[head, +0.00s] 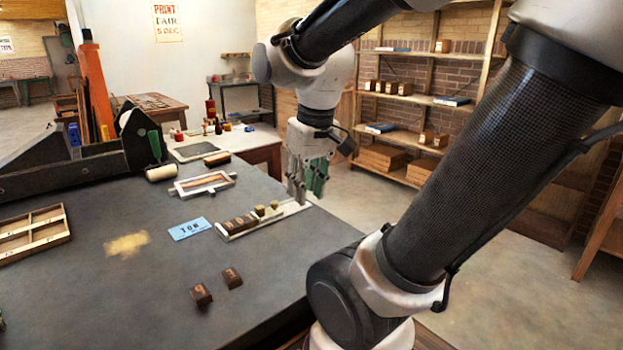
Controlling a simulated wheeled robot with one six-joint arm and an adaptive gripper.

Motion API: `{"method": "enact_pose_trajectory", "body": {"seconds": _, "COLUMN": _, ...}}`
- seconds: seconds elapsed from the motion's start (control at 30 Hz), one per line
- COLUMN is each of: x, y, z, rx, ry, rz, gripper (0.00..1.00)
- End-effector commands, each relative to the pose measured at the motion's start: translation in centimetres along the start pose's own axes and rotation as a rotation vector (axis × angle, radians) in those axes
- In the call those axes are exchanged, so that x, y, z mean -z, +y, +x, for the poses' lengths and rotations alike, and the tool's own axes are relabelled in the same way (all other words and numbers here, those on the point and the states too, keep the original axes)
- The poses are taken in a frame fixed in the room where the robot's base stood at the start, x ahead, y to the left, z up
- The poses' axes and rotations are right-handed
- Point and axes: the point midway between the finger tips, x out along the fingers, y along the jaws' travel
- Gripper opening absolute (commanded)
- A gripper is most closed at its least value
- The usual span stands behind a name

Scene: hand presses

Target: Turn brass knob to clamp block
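A pale metal tray (228,232) like a composing stick lies on the dark bench top, with several dark type blocks (239,223) in a row at its left part. Small brass-coloured pieces (260,210) sit to the right of the row; I cannot tell which is the knob. My gripper (301,199) points down at the tray's right end, its fingertips close to the tray. Whether they touch anything there is unclear. Green shows at the fingers. The finger gap is too small to judge, and the fingers hide what is at that end.
Two loose dark blocks (202,294) lie at the front. A blue card (189,229), a sandy patch (127,244), a divided wooden tray (33,234), a framed piece (203,184) and a roller (160,172) are on the bench. Shelves (410,96) stand behind.

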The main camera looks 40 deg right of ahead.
Motion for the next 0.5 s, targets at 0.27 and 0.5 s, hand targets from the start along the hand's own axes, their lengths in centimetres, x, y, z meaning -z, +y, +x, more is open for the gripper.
{"method": "enact_pose_trajectory", "body": {"seconds": 0.27, "x": -2.0, "y": -0.6, "z": -2.0, "rx": 0.008, "ry": 0.122, "rz": -0.025, "gripper": 0.29}}
{"method": "enact_pose_trajectory", "body": {"seconds": 0.5, "x": -2.2, "y": -0.8, "z": -3.0, "rx": 0.012, "ry": 0.173, "rz": -0.035, "gripper": 0.29}}
